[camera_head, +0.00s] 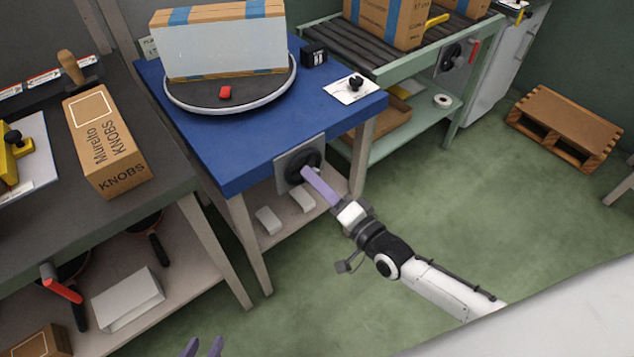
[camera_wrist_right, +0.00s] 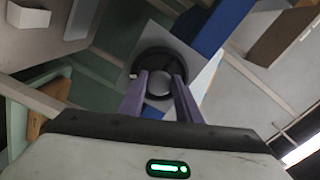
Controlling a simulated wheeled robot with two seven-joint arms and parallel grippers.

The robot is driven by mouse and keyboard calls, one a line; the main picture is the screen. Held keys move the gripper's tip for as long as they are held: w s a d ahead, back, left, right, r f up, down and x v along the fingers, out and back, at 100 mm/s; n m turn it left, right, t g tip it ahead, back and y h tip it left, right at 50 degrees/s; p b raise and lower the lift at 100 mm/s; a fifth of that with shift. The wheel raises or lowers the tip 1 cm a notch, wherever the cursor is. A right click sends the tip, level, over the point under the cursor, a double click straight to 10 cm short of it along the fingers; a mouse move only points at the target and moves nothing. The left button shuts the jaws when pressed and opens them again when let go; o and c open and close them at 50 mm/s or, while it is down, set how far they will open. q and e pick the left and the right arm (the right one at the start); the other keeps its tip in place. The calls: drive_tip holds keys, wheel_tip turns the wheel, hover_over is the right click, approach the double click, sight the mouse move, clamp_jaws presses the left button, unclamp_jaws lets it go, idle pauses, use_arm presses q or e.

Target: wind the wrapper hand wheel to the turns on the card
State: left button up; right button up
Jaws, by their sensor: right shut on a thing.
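The hand wheel (camera_head: 304,163) is a dark round wheel on a grey plate (camera_head: 286,172) on the front side of the blue wrapper table (camera_head: 215,150). In the right wrist view the wheel (camera_wrist_right: 138,64) shows as a dark ring. My right gripper (camera_head: 306,172) has its purple fingers at the wheel and is shut on it; the exact part held is hard to see. A carton with a white wrapped side (camera_head: 225,48) stands on the round turntable (camera_head: 190,103). A white card (camera_head: 344,94) with a dark knob lies on the table. My left gripper (camera_head: 203,348) shows only its fingertips, apart and empty.
A small black counter box (camera_head: 314,55) stands on the blue table. A red button (camera_head: 225,92) sits on the turntable. A KNOBS carton (camera_head: 104,140) lies on the grey bench at left. A roller conveyor (camera_head: 345,48) runs behind. The green floor beside my right arm is clear.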

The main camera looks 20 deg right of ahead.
drive_tip(key=m+b, duration=0.1)
drive_tip(key=m, duration=0.4)
drive_tip(key=shift+r+b, duration=0.1)
drive_tip(key=shift+b, duration=0.25)
drive_tip(key=shift+m, duration=0.4)
drive_tip(key=shift+m+b, duration=0.6)
drive_tip(key=shift+m, duration=0.4)
drive_tip(key=shift+r+m+b, duration=0.1)
drive_tip(key=shift+m+b, duration=0.65)
drive_tip(key=shift+m, duration=0.75)
drive_tip(key=shift+m, duration=0.6)
drive_tip(key=shift+r+m+b, duration=0.1)
drive_tip(key=shift+m+b, duration=1.1)
drive_tip(key=shift+m, duration=0.7)
drive_tip(key=shift+c, duration=0.2)
idle(0.4)
drive_tip(key=o, duration=1)
